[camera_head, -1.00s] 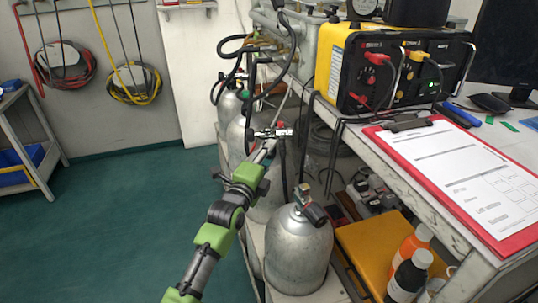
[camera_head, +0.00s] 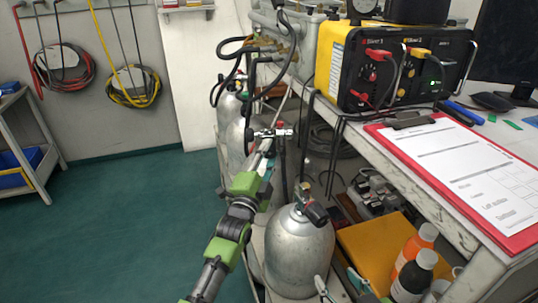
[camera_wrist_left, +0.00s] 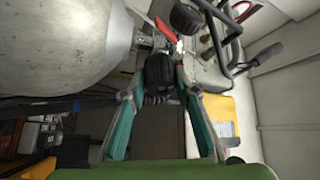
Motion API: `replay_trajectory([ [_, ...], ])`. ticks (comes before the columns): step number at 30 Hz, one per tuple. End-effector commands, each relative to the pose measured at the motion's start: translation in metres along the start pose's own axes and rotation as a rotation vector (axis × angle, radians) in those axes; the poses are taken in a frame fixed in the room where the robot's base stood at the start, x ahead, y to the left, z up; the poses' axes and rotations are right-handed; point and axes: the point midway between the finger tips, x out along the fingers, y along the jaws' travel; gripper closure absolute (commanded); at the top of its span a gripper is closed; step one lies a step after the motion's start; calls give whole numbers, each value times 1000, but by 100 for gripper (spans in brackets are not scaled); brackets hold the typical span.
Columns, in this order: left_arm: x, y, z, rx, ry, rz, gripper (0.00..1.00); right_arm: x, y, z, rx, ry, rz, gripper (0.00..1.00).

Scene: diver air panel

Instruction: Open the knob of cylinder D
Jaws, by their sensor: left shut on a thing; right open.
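My left gripper (camera_head: 264,146) is at a cylinder valve (camera_head: 276,133) in the middle of the row. In the left wrist view, the two teal fingers of my left gripper (camera_wrist_left: 161,88) are shut on a black knob (camera_wrist_left: 159,70), one finger on each side. A large grey cylinder (camera_wrist_left: 50,45) fills the left of that view. No letter is readable on any cylinder, so I cannot tell which is D. My right gripper (camera_head: 339,280) shows only its fingertips at the bottom edge, apart and empty, beside the front cylinder (camera_head: 296,250).
The front cylinder has its own valve and black knob (camera_head: 316,213). More cylinders (camera_head: 229,108) stand behind, with black hoses above. The bench at right carries a yellow-black device (camera_head: 400,65) and a red clipboard (camera_head: 505,240). Orange and dark bottles (camera_head: 413,275) stand below it. Floor at left is clear.

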Motion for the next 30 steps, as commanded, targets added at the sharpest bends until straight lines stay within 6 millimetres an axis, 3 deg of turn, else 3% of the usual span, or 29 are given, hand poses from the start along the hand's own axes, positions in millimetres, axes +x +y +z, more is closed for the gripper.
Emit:
replay_trajectory([
  [9, 0, 1, 0, -1, -1, 2, 93, 0, 0, 0, 0, 1, 0, 54],
  [10, 0, 1, 0, -1, -1, 3, 64, 0, 0, 0, 0, 1, 0, 54],
  [11, 0, 1, 0, -1, -1, 3, 56, 0, 0, 0, 0, 0, 0, 54],
  [12, 0, 1, 0, -1, -1, 2, 55, 0, 0, 0, 0, 0, 0, 54],
  [23, -2, 1, 0, 0, -1, 1, 55, 0, 0, -1, 0, 3, 0, 54],
  [30, -35, 2, 1, 1, -2, 3, 55, 0, 0, -1, 0, 2, 0, 54],
])
